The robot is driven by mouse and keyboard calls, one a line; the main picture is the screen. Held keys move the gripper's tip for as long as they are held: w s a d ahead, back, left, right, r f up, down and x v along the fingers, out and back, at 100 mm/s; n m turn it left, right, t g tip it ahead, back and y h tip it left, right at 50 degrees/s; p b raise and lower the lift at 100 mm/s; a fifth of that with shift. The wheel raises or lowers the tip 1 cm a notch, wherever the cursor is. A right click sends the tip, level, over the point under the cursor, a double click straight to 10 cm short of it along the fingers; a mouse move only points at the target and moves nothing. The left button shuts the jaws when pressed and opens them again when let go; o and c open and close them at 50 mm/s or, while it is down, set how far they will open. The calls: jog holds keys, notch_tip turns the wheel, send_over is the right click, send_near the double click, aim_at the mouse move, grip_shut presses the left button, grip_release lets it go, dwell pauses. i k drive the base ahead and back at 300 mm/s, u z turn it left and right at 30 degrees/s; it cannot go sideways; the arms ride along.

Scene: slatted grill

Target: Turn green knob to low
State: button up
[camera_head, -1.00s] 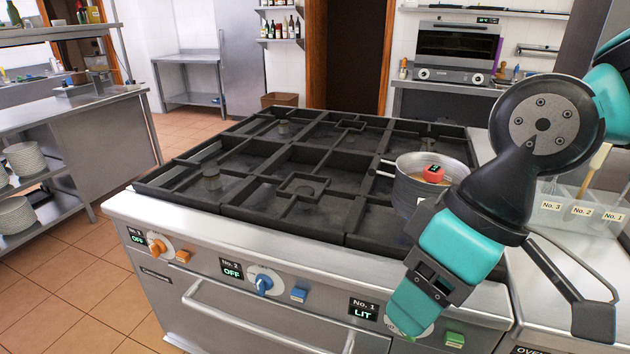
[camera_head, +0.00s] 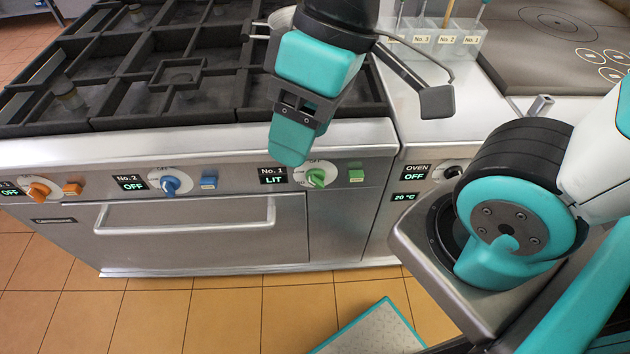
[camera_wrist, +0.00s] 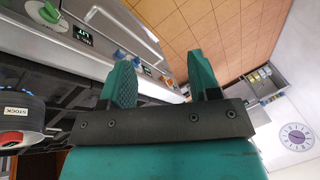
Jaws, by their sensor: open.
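The green knob (camera_head: 318,177) sits on a white dial on the stove's front panel, beside a display (camera_head: 273,176) reading "No. 1 LIT". A green block (camera_head: 356,174) is to its right. In the wrist view the green knob (camera_wrist: 48,12) is at the top left edge. My gripper (camera_head: 290,143) appears just up and left of the knob in the head view, its lower finger overlapping the panel; I cannot tell the gap in depth. In the wrist view my gripper (camera_wrist: 162,76) has its two teal fingers apart with nothing between them.
The blue knob (camera_head: 170,184) and orange knob (camera_head: 39,190) show OFF. An oven handle (camera_head: 185,225) runs below. A pot (camera_head: 282,20) on the grates is partly hidden by my arm; its STOCK label (camera_wrist: 17,113) shows in the wrist view. The oven knob (camera_head: 453,172) is to the right.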

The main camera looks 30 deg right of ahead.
aim_at(316, 177)
jog(key=k, duration=0.5)
jog(key=u, duration=2.9)
jog(key=i, duration=0.25)
jog(key=z, duration=2.25)
